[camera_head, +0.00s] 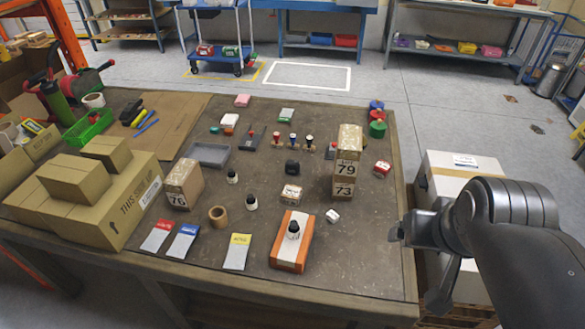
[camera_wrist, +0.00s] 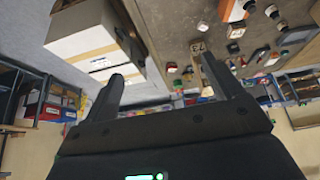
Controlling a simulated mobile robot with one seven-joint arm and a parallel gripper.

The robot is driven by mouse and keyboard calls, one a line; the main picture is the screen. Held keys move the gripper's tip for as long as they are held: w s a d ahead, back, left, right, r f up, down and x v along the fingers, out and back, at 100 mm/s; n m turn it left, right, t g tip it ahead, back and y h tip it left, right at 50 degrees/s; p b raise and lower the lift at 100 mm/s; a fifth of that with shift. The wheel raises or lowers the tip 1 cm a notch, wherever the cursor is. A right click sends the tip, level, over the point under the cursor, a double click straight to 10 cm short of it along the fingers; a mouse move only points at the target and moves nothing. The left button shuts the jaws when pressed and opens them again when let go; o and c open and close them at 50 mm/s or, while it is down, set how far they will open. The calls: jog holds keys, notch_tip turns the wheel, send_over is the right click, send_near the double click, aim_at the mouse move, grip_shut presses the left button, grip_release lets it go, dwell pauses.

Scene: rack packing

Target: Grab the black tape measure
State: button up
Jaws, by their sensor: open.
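A small rounded black object (camera_head: 292,167), which looks like the black tape measure, lies on the table near its middle. It is left of the tall stacked boxes and behind a small white-and-red box. My gripper (camera_head: 416,268) is off the table's right edge, well apart from the black object. In the wrist view my gripper (camera_wrist: 161,68) has its two fingers spread with nothing between them. That view is tilted, and I cannot single out the tape measure in it.
A large white box (camera_head: 458,168) stands beside the table.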

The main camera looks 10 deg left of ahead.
jog(key=shift+c, duration=1)
